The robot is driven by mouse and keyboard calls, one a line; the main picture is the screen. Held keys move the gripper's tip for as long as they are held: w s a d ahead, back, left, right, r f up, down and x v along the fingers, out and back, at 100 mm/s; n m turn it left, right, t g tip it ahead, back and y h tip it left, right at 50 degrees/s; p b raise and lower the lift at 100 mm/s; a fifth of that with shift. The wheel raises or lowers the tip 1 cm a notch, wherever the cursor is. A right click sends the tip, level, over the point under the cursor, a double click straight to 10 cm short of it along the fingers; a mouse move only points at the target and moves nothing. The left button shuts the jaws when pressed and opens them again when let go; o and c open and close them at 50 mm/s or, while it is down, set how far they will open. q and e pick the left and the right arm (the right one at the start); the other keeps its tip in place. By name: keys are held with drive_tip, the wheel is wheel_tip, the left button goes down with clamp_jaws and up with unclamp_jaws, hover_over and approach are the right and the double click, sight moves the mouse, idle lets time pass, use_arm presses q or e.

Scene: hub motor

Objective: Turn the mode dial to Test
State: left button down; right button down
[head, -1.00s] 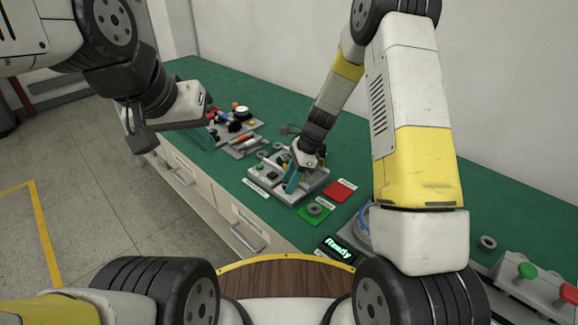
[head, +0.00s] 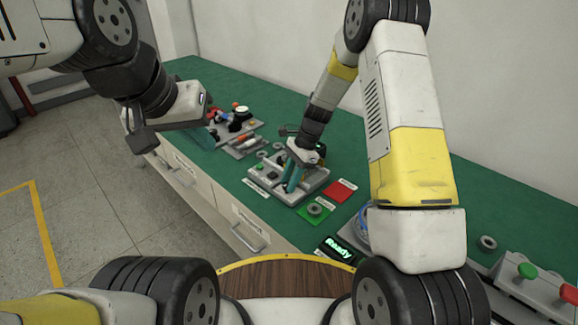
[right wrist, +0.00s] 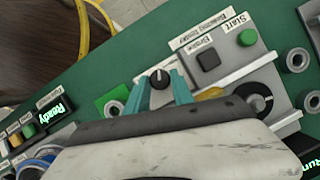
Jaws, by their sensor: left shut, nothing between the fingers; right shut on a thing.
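My right gripper (head: 292,178) is over the grey fixture (head: 315,182) on the green bench. In the right wrist view its teal fingers (right wrist: 160,90) are closed on a small black knob (right wrist: 160,76) with a white pointer mark, which I take for the mode dial. The knob stands on a grey panel, and no Test label is readable around it. In the head view the gripper hides the knob. My left gripper (head: 207,138) is shut and empty, above the bench near the loose parts at the far left.
The fixture also carries a green Start button (right wrist: 248,38), a black square button (right wrist: 208,60) and a larger black round part (right wrist: 258,98). A display (head: 340,248) reads Ready. A red pad (head: 341,191) and a green pad (head: 314,211) lie right of the fixture.

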drive_tip(key=n, duration=0.2)
drive_tip(key=n+g+h, duration=0.1)
drive_tip(key=n, duration=0.3)
drive_tip(key=shift+w+a+n+g+h, duration=0.15)
drive_tip(key=shift+w+n+g+h, duration=0.15)
drive_tip(key=shift+g+h, duration=0.1)
drive_tip(key=n+h, duration=0.1)
drive_tip(key=n, duration=0.2)
drive_tip(key=n+h, duration=0.1)
drive_tip(key=n, duration=0.2)
drive_tip(key=shift+a+g, duration=0.2)
drive_tip(key=shift+g, duration=0.1)
drive_tip(key=c, duration=1.4)
unclamp_jaws()
drive_tip(key=shift+r, duration=0.15)
drive_tip(key=v, duration=0.7)
drive_tip(key=shift+w+r, duration=0.15)
drive_tip(key=shift+r, duration=0.1)
